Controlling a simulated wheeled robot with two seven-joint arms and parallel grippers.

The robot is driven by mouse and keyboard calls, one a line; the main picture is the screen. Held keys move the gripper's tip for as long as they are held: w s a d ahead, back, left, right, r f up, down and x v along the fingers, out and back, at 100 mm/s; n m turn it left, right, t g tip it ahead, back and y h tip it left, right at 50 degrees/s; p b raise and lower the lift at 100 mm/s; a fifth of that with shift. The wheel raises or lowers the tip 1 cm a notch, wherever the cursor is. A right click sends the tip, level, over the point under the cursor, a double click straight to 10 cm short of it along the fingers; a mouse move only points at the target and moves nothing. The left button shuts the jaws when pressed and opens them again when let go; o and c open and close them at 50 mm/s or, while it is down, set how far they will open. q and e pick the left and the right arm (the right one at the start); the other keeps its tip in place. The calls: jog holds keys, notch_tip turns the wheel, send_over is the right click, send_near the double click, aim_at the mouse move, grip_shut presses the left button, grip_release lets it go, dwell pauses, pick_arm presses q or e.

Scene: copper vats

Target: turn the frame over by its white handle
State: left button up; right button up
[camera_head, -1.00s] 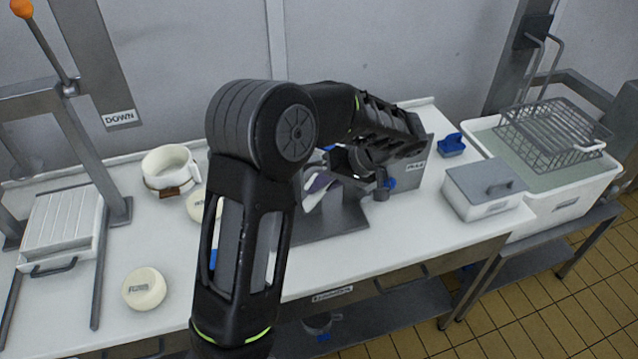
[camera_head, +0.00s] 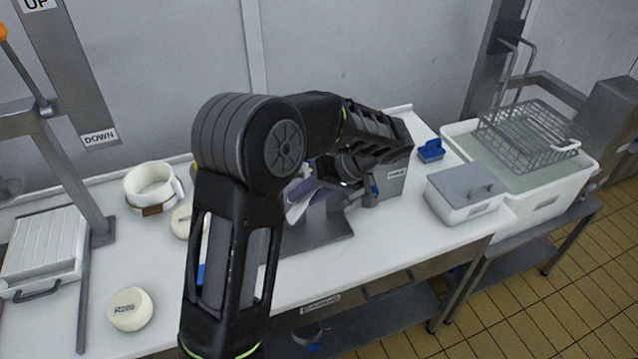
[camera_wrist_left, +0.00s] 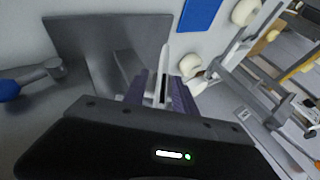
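A dark wire frame (camera_head: 525,133) lies flat over the white tub at the right in the head view. Its white handle (camera_head: 566,147) is on the right side of the frame, and nothing touches it. My left gripper (camera_head: 294,203) is far to the left of the frame, low over the worktop beside a grey stand, and partly hidden by my arm. In the left wrist view its purplish fingers (camera_wrist_left: 162,92) point to the grey plate, with a pale piece between or behind them. Whether they grip it is unclear. My right gripper is not in view.
The white tub (camera_head: 548,205) holds greenish liquid. A lidded box (camera_head: 468,200) and a blue item (camera_head: 430,150) stand between my left arm and the tub. A grey stand (camera_head: 315,230) is close to the gripper. A white pot (camera_head: 150,185) and round pale blocks (camera_head: 130,309) are at left.

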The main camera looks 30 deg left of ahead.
aim_at(318, 190)
pick_arm(q)
jog(key=p+v, duration=0.1)
jog(key=v, duration=0.3)
jog(key=shift+r, duration=0.1)
jog(key=shift+d+r, duration=0.1)
jog(key=shift+d, duration=0.1)
jog(key=shift+v, duration=0.9)
